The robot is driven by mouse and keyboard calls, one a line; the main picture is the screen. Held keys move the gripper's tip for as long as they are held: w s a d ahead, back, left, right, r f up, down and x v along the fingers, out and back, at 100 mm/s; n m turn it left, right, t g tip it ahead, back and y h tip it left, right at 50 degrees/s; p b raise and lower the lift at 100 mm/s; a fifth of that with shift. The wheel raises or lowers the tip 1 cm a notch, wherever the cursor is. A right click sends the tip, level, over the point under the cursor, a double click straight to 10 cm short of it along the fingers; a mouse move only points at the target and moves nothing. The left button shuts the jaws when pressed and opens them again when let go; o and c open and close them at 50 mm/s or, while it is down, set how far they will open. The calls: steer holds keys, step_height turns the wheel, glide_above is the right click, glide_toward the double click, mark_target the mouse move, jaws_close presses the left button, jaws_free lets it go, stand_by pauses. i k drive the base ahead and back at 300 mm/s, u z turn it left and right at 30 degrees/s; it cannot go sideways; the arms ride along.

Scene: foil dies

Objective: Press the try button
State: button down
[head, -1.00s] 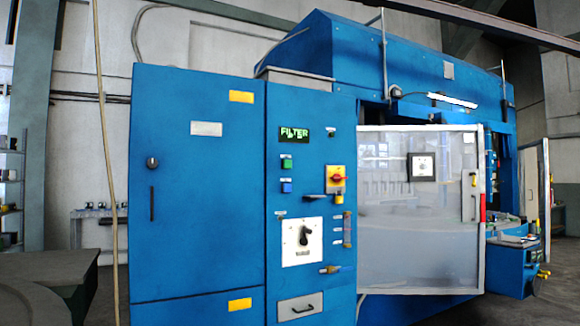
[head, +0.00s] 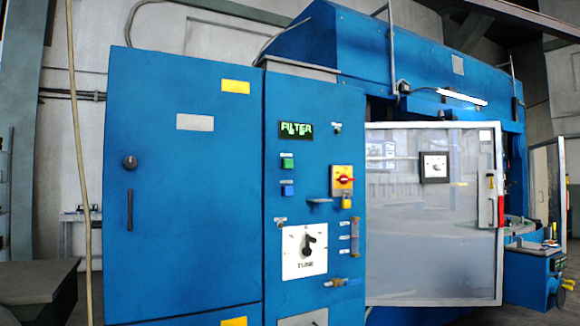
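A white plate with a black rotary knob (head: 309,240), marked "TUNE", sits lower down. A red and yellow switch (head: 343,180) is to the right of the buttons. My gripper is not in view.
A large blue cabinet door (head: 185,240) with a round knob (head: 130,162) stands left of the panel. A pale translucent guard door (head: 430,250) stands to the right. A dark bench (head: 35,283) is at lower left.

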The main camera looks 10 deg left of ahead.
mark_target(288, 163)
steer(key=u, duration=0.1)
steer(key=i, duration=0.9)
steer(key=u, duration=0.4)
